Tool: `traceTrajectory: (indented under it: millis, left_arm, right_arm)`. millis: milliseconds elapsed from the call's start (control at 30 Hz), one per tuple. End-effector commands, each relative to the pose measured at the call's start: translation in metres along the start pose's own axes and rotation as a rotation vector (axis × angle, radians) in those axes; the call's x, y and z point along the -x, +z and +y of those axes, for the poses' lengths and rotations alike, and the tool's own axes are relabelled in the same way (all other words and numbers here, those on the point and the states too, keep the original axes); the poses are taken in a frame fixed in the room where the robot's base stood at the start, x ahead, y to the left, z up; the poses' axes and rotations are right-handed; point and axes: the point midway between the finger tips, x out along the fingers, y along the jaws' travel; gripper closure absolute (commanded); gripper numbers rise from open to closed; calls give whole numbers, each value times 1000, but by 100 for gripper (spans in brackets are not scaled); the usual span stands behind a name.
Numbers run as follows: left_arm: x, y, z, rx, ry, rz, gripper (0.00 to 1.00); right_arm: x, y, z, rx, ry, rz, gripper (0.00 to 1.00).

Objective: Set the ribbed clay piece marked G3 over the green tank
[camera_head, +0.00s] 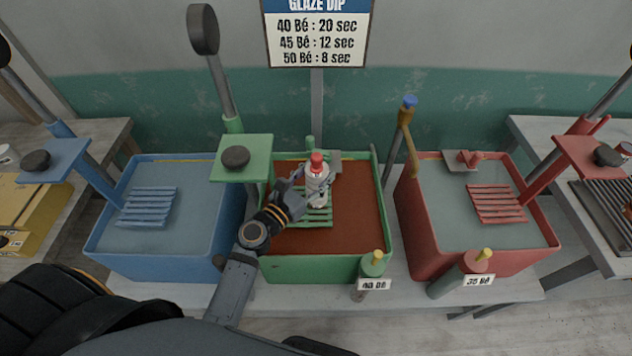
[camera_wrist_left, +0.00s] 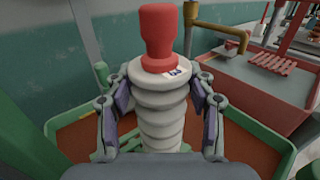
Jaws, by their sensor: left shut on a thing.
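The white ribbed clay piece (camera_head: 317,183) with a red top (camera_head: 317,161) is upright over the green tank (camera_head: 318,269). In the left wrist view the ribbed piece (camera_wrist_left: 160,115) fills the middle, with a small tag on its shoulder whose mark I cannot read. My left gripper (camera_head: 308,190) is shut on it, with a finger on each side in the left wrist view (camera_wrist_left: 160,125). The piece is in front of the green slatted rack (camera_head: 316,217) in the head view; I cannot tell whether they touch. My right gripper is not in view.
The green tank holds brown liquid (camera_head: 355,210). A blue tank (camera_head: 165,262) stands left and a red tank (camera_head: 430,255) right, each with a slatted rack. Bottles marked 40 Bé (camera_head: 372,268) and 35 Bé (camera_head: 475,264) stand in front. A green post plate (camera_head: 243,172) rises left of the piece.

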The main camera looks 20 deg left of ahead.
Motion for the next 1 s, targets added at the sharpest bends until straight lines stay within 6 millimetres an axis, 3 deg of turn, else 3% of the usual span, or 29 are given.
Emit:
traceTrajectory:
  millis: [33, 100, 533, 567, 700, 1000]
  left_arm:
    - [0, -12, 0, 1, 0, -2, 100]
    - [0, -19, 0, 0, 0, -3, 100]
    - [0, -24, 0, -1, 0, -4, 100]
    - [0, -25, 0, 0, 0, -1, 43]
    - [0, -24, 0, 0, 0, 0, 24]
    - [0, -24, 0, 0, 0, 0, 23]
  right_arm:
    - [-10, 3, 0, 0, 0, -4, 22]
    - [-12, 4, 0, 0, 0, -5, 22]
    - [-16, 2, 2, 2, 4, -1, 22]
    - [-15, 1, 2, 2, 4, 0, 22]
    - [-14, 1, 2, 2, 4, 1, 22]
    - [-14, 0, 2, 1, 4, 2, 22]
